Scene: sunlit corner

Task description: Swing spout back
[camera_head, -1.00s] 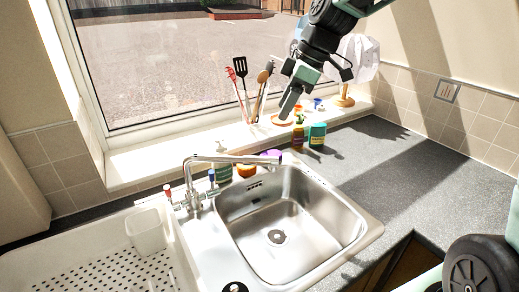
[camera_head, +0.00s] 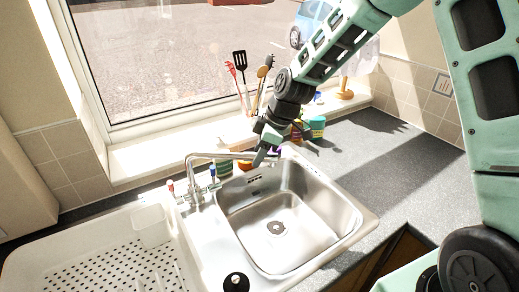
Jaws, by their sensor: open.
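The metal spout (camera_head: 222,156) of the tap rises behind the left rim of the sink and reaches right over the back part of the basin. The tap base (camera_head: 196,194) has a red-topped handle (camera_head: 171,188) and a blue-topped handle (camera_head: 213,172). My gripper (camera_head: 260,158) comes down from the upper right and points at the spout's outer end. Its fingers overlap that end in the picture and hide it partly. I cannot tell whether they touch it. The gripper is open, though the gap between its fingers is hard to see.
The steel sink (camera_head: 290,235) is empty. A white drainer tray (camera_head: 85,270) stands at left. Bottles, including a green one (camera_head: 316,127), stand behind the sink near my gripper. Utensils (camera_head: 240,75) stand on the windowsill. The right counter (camera_head: 385,160) is clear.

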